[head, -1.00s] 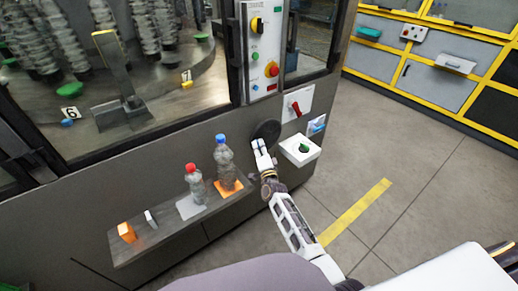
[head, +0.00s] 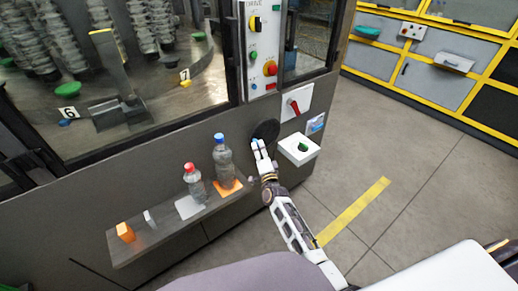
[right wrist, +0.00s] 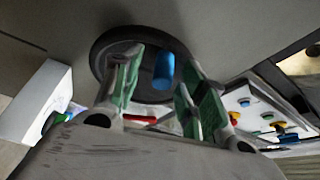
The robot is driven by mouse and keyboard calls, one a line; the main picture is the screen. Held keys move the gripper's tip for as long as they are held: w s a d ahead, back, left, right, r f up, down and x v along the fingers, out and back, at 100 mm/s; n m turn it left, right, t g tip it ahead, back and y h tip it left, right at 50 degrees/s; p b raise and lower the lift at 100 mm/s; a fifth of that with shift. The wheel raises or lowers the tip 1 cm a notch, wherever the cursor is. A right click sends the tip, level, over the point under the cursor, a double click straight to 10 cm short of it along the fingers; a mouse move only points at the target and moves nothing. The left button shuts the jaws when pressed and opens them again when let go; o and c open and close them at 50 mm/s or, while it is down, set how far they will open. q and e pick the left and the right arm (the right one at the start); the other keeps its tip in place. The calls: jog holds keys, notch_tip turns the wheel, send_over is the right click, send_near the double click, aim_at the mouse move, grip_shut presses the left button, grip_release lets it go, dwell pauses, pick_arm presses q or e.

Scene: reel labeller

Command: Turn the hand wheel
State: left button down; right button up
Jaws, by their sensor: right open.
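The hand wheel (head: 266,130) is a dark round disc on the grey machine front, below the control panel. It also shows in the right wrist view (right wrist: 100,58), with a blue handle (right wrist: 163,70) standing out from it. My right gripper (head: 258,146) is at the wheel's lower edge. In the right wrist view its fingers (right wrist: 158,80) are open, with the blue handle between them and gaps visible on both sides. The fingers partly hide the wheel. My left gripper is not in view.
A white box with a green knob (head: 303,147) juts out right of the wheel. A red switch (head: 294,106) sits above it. A shelf (head: 160,239) at left holds a red-capped bottle (head: 195,183) and a blue-capped bottle (head: 223,158). The floor at right is clear.

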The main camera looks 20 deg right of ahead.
jog(key=s+f, duration=0.1)
jog(key=s, duration=0.9)
dwell(0.4)
